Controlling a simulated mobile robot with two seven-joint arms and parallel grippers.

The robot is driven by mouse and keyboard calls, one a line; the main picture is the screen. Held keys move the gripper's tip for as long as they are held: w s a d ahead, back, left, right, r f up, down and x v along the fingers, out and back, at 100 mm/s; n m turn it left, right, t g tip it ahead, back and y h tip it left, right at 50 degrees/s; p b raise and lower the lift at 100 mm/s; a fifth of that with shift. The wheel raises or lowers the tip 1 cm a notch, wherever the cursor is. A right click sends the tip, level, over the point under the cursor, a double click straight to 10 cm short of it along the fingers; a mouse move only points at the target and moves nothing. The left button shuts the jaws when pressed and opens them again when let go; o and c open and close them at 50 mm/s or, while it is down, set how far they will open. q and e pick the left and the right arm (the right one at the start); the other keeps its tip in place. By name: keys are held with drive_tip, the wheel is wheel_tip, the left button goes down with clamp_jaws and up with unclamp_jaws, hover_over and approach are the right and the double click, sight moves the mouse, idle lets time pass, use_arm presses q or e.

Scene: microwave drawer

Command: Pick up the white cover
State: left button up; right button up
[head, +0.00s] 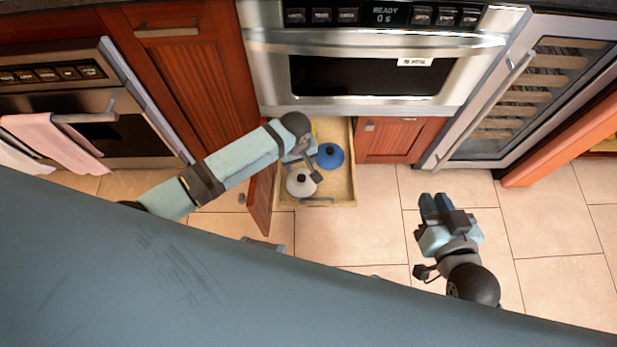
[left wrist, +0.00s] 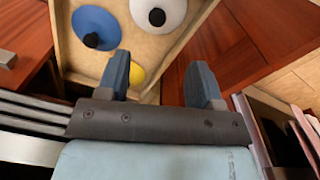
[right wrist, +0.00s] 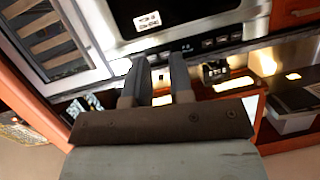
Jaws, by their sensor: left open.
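The white cover (head: 301,183), a round lid with a dark knob, sits in the open drawer (head: 343,190) near its front left. It also shows at the top of the left wrist view (left wrist: 172,10). A blue lid (head: 331,156) with a dark knob lies behind it, to the right. My left gripper (head: 314,164) is over the drawer, near both lids; in its wrist view its fingers (left wrist: 160,82) are wide apart and empty. My right gripper (head: 436,203) is to the right of the drawer, over the floor, its fingers slightly apart with nothing between them.
A yellow item (left wrist: 137,74) lies in the drawer, mostly hidden in the head view. An open cabinet door (head: 260,200) stands just left of the drawer. The microwave (head: 375,75) is above it. The tiled floor (head: 350,235) in front is clear.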

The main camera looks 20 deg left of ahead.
use_arm(q)
drive_tip(key=b, duration=0.4)
hover_over(301, 178)
wheel_tip(301, 178, down, 9)
drive_tip(key=shift+a+r, duration=0.15)
drive_tip(key=shift+r, duration=0.05)
drive_tip(key=shift+f, duration=0.35)
wheel_tip(301, 178, down, 4)
drive_tip(key=b, duration=0.2)
drive_tip(key=shift+f+b, duration=0.15)
drive_tip(key=shift+b, duration=0.2)
drive_tip(key=shift+w+f, duration=0.1)
drive_tip(key=shift+f, duration=0.25)
use_arm(e)
drive_tip(key=w+a+r+t+y, duration=0.1)
drive_tip(key=a+r+t+y, duration=0.3)
drive_tip(key=r, duration=0.4)
drive_tip(key=shift+w, duration=0.15)
use_arm(q)
drive_tip(key=c, duration=1)
use_arm(e)
drive_tip(key=shift+f, duration=0.1)
